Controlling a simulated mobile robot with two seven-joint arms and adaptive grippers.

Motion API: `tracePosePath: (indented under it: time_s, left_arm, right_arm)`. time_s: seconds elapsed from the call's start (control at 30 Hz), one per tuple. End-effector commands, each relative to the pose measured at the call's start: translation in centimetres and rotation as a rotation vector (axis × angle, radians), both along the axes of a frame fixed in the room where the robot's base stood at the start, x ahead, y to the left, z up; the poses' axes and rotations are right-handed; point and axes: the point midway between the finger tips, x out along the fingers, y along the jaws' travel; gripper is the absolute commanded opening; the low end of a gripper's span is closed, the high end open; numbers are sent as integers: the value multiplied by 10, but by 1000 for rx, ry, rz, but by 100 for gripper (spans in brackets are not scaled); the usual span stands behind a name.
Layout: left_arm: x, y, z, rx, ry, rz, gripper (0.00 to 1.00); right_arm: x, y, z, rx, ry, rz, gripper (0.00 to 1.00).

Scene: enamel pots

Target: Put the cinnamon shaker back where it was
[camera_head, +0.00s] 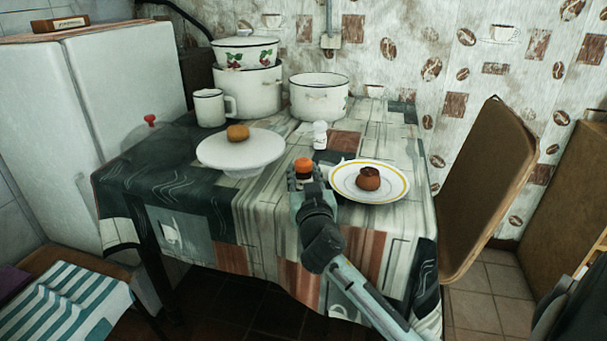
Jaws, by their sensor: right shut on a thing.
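The shaker with an orange cap (304,164), which I take for the cinnamon shaker, is at the end of my right gripper (304,180), near the front of the table. The gripper is shut on it and hides most of its body. I cannot tell whether its base touches the table. A white shaker (320,136) stands upright just behind it. To the right is a white plate with a yellow rim (345,182), holding a brown pastry (369,178). My left gripper is not in view.
A white cake stand (222,152) with a bun (238,132) is left of the gripper. A white mug (209,108), stacked pots (250,88) and another pot (319,98) line the back. The patterned tablecloth (385,130) has free room behind the plate.

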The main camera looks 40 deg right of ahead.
Motion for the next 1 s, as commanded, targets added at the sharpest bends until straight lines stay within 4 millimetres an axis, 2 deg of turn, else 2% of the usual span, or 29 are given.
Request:
tracePosePath:
  time_s: [0.3,0.33,0.5,0.87,1.0]
  left_arm:
    - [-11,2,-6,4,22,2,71]
    - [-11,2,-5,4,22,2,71]
    - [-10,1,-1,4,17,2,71]
    - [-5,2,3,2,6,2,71]
    - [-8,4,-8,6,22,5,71]
  right_arm:
    - [0,0,-2,0,-1,0,1]
    - [0,0,-2,0,0,0,33]
    - [0,0,-1,0,0,0,53]
    - [0,0,2,-1,0,0,53]
    - [-18,10,-2,3,1,2,53]
